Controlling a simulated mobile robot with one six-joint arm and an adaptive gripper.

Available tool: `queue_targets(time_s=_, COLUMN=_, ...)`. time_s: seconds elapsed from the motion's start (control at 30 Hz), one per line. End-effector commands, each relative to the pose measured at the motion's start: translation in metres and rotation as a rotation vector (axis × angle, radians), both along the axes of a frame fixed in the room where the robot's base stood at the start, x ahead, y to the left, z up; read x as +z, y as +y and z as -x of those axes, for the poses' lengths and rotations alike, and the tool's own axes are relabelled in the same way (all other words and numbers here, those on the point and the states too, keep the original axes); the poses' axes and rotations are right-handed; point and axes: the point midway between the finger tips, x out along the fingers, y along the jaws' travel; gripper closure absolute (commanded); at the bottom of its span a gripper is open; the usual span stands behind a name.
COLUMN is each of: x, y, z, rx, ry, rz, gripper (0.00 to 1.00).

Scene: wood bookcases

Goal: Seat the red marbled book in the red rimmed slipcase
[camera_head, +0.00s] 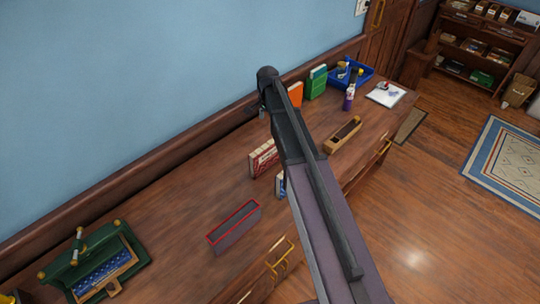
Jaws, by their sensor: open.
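The red marbled book (264,158), red with cream, stands upright on the wooden desk near the middle of the view; my arm passes close by its right side. The red rimmed slipcase (234,230) is a long grey box with a red rim, nearer the front and left of the book. Its opening faces up, and no book shows in it. My gripper (254,110) shows only as small dark parts at the far end of my arm, above and beyond the book in the picture. It is open, partly hidden by the arm, and no object shows in it.
A blue and white item (280,185) is half hidden behind my arm. Orange (296,94) and green (317,84) books, a blue tray (367,82), a bottle (349,97) and a wooden box (343,134) stand farther back. A green stand (95,264) is lower left. Bare desk lies between it and the slipcase.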

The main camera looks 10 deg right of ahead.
Motion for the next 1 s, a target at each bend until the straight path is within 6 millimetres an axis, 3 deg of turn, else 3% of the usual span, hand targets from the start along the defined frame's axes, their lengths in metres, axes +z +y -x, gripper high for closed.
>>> queue_targets(time_s=1.0, x=-0.071, y=0.001, z=0.0, rx=0.002, ry=0.0, rz=0.0, gripper=0.17)
